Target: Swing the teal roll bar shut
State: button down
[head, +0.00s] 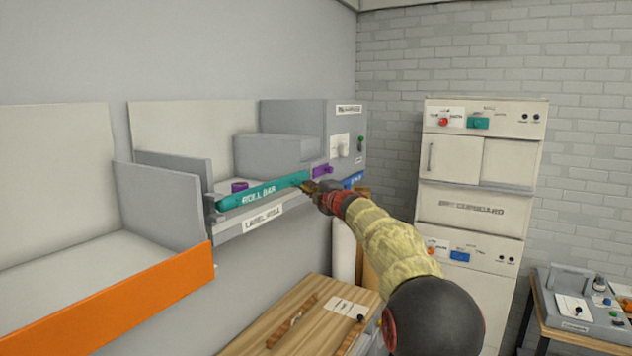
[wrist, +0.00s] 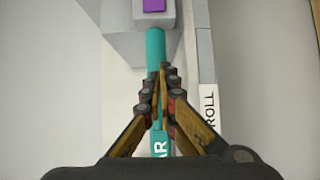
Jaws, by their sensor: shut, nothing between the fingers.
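The teal roll bar (head: 238,196) lies along the front of the grey label-roll machine (head: 297,133) in the head view, with "ROLL BAR" lettered on it. In the wrist view the teal bar (wrist: 155,48) runs up the middle, under and beyond the fingertips. My gripper (head: 308,186) is at the bar's right part in the head view, its fingers together with nothing between them. In the wrist view the fingertips (wrist: 160,80) are over the bar; I cannot tell whether they touch it. The fingers hide part of the bar.
A purple block (head: 321,170) sits just right of the bar's right end, and a purple knob (head: 239,186) is behind its left part. An orange-fronted tray (head: 140,307) stands at left. A wooden table (head: 262,338) is below. A cream cabinet (head: 479,200) stands at right.

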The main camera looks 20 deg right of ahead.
jog(key=shift+w+a+r+p, duration=0.15)
jog(key=shift+w+r+p, duration=0.05)
jog(key=shift+w+p, duration=0.25)
jog(key=shift+a+r, duration=0.15)
jog(key=shift+r, duration=0.05)
